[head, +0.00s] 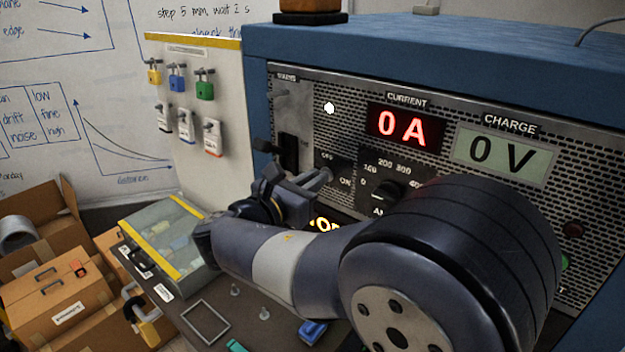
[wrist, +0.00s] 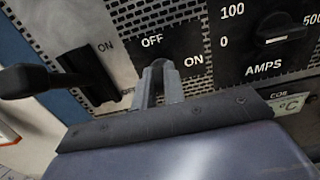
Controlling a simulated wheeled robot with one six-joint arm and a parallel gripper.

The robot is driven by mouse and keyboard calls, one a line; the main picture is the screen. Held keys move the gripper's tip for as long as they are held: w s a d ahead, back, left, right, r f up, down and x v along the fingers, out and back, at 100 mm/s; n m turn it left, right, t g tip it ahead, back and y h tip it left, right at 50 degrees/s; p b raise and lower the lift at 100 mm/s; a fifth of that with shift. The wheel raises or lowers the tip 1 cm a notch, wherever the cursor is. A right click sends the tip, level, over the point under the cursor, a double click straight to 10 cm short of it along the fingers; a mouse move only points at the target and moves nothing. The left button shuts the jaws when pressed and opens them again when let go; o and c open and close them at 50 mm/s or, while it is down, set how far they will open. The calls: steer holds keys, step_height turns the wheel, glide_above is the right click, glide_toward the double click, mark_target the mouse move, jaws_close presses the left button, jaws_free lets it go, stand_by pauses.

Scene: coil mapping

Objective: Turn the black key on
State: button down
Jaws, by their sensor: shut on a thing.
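The small black OFF/ON switch plate (head: 333,166) is on the front of the blue cabinet, left of the amps dial. It also shows in the wrist view (wrist: 185,45), with OFF at upper left and ON at right. My gripper (head: 322,180) reaches this plate from the lower left. In the wrist view my gripper (wrist: 160,72) is shut on the key at the plate's lower left, its two grey fingers close together. The fingers hide almost all of the key, so its angle cannot be told.
A black lever (wrist: 28,81) sticks out left of my gripper, beside its own ON/OFF slot. The amps dial (head: 386,193) is close on the right. The displays read 0 A (head: 403,127) and 0 V (head: 502,154). Padlocks hang on the left board; a glass-topped box (head: 165,222) stands below.

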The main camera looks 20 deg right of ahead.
steer(key=shift+m+b, duration=0.4)
steer(key=m+b, duration=0.2)
steer(key=shift+s+d+f+m+b, duration=0.15)
steer(key=shift+f+m+b, duration=0.1)
steer(key=shift+m+b, duration=0.15)
steer(key=m+b, duration=1)
steer(key=b, duration=0.1)
steer(key=shift+s+d+f+m, duration=0.1)
steer(key=shift+s+f+m, duration=0.1)
steer(key=shift+f+m, duration=0.15)
steer(key=shift+r+m+b, duration=0.1)
steer(key=shift+m+b, duration=1.55)
steer(key=shift+m, duration=0.2)
steer(key=c, duration=1.5)
jaws_free()
steer(key=shift+r, duration=0.1)
